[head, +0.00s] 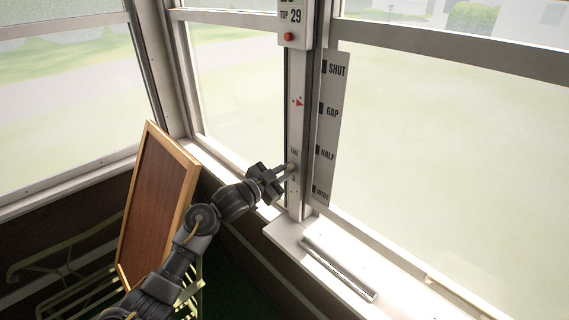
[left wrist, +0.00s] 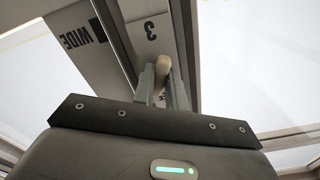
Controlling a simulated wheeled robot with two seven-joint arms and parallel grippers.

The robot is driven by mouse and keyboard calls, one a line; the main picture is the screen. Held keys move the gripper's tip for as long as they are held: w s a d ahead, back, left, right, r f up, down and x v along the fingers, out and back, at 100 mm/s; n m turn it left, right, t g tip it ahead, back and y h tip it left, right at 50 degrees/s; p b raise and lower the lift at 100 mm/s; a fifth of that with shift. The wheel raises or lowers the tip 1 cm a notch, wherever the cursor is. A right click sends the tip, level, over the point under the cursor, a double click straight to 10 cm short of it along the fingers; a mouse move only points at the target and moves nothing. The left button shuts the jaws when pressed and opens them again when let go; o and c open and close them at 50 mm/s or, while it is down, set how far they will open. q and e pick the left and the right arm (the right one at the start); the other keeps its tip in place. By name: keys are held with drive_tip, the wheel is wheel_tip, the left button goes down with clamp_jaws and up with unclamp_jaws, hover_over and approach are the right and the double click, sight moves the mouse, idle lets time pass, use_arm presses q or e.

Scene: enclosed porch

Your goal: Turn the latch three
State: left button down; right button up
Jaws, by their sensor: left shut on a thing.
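My left gripper (head: 286,172) reaches in from the left to the lower part of the white window post (head: 297,130). In the left wrist view its two fingers (left wrist: 162,86) are shut on a small beige latch knob (left wrist: 162,64). In the head view the fingers mostly hide this latch. My right gripper is not in view.
A label strip (head: 332,125) reading SHUT, GAP, HALF and WIDE runs along the post. A box with a red button (head: 288,37) is above. A wood-framed board (head: 155,205) leans at left. A grey bar (head: 338,268) lies on the sill (head: 290,240).

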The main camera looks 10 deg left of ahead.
use_arm(q)
drive_tip(key=n+p, duration=0.3)
drive_tip(key=shift+r+n, duration=0.15)
drive_tip(key=shift+n, duration=0.25)
drive_tip(key=shift+n+p, duration=0.5)
drive_tip(key=shift+n, duration=0.2)
drive_tip(key=c, duration=1.4)
unclamp_jaws()
drive_tip(key=shift+c, duration=0.2)
